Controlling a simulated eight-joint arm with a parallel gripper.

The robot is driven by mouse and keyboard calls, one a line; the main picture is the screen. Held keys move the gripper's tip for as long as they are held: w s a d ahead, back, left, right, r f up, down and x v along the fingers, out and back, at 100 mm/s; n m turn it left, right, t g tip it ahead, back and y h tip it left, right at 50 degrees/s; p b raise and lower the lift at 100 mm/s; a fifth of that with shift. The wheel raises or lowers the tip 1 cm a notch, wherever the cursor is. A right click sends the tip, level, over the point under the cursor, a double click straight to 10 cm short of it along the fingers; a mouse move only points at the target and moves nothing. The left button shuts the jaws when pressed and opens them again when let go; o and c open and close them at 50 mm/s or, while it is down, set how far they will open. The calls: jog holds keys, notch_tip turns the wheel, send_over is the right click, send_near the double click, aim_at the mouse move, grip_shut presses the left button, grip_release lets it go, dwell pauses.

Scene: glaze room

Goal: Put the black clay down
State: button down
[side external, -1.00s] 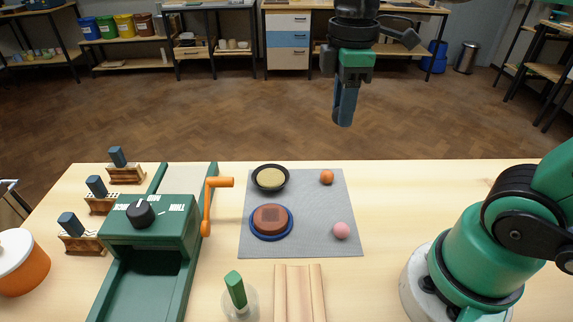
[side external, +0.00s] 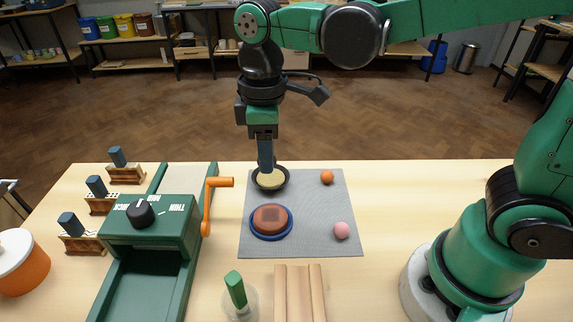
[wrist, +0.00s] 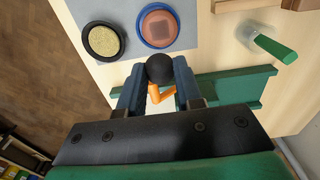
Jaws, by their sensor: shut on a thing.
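The black clay (wrist: 160,69) is a dark ball between the fingertips of my gripper (wrist: 158,84) in the wrist view. My gripper is shut on it. In the side view my gripper (side external: 265,168) points straight down and overlaps the back rim of a black-rimmed dish with a pale yellow inside (side external: 278,181); the clay cannot be made out there, and the height above the table is unclear. A grey mat (side external: 310,246) bears this dish, a blue-rimmed dish (side external: 257,236) with a reddish-brown disc, an orange ball (side external: 327,177) and a pink ball (side external: 341,230).
A green roller machine (side external: 150,230) with an orange crank (side external: 207,205) stands left of the mat. The middle of the mat's right half is clear. Small stamp holders (side external: 126,174) stand at the left.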

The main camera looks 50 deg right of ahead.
aim_at(271, 215)
notch_tip(271, 215, down, 11)
jog(key=shift+r, duration=0.2)
jog(key=shift+f, duration=0.1)
dwell(0.4)
jog(key=c, duration=0.6)
grip_release()
